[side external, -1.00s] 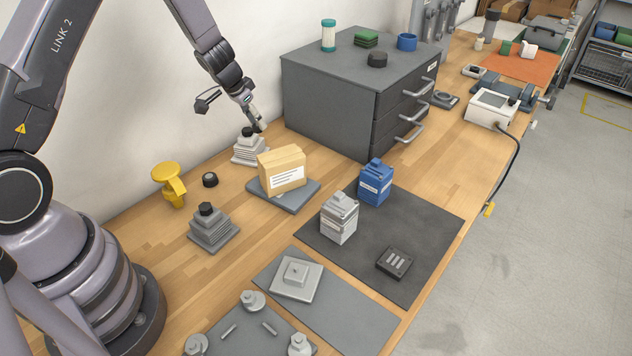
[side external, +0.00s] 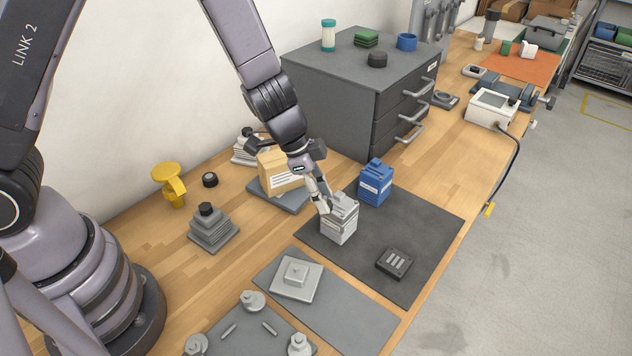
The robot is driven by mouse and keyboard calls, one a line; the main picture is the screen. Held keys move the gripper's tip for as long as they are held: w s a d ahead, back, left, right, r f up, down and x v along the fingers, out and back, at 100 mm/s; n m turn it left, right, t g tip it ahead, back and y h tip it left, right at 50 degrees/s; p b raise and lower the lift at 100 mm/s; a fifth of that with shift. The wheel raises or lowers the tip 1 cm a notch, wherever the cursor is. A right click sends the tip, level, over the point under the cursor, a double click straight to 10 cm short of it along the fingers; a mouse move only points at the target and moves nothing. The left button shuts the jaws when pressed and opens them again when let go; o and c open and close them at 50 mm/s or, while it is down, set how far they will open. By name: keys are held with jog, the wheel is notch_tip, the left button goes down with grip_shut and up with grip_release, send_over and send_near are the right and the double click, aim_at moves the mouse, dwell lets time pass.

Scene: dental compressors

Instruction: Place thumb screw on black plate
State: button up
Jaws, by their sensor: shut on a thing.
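My gripper (side external: 324,208) is shut, with its tips pointing down in front of the upper left side of a grey-white box (side external: 340,226). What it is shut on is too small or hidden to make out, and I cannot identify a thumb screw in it. I cannot tell if the tips touch the box or are above it. The box stands on a black mat (side external: 434,233). A small black slotted block (side external: 394,263) lies on the same mat, to the front right of the box.
A blue box (side external: 375,183) stands behind the grey-white box. A carton (side external: 275,170) on a grey plate, a stepped stack (side external: 212,232) and a yellow part (side external: 170,180) are to the left. A drawer cabinet (side external: 325,100) is behind. The mat's right part is clear.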

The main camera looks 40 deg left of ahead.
jog(key=s+d+m, duration=0.1)
jog(key=s+d, duration=0.2)
send_over(401, 262)
jog(key=s+a, duration=0.1)
jog(key=a, duration=0.1)
jog(key=shift+m+g, duration=0.3)
jog(key=shift+m, duration=0.1)
notch_tip(401, 262, down, 9)
jog(key=shift+d, duration=0.15)
jog(key=shift+w+d+f, duration=0.1)
jog(key=shift+w+f, duration=0.05)
jog(key=shift+f, duration=0.15)
jog(key=shift+w+f, duration=0.1)
jog(key=shift+f, duration=1.45)
jog(key=shift+f, duration=0.1)
jog(key=o, duration=0.8)
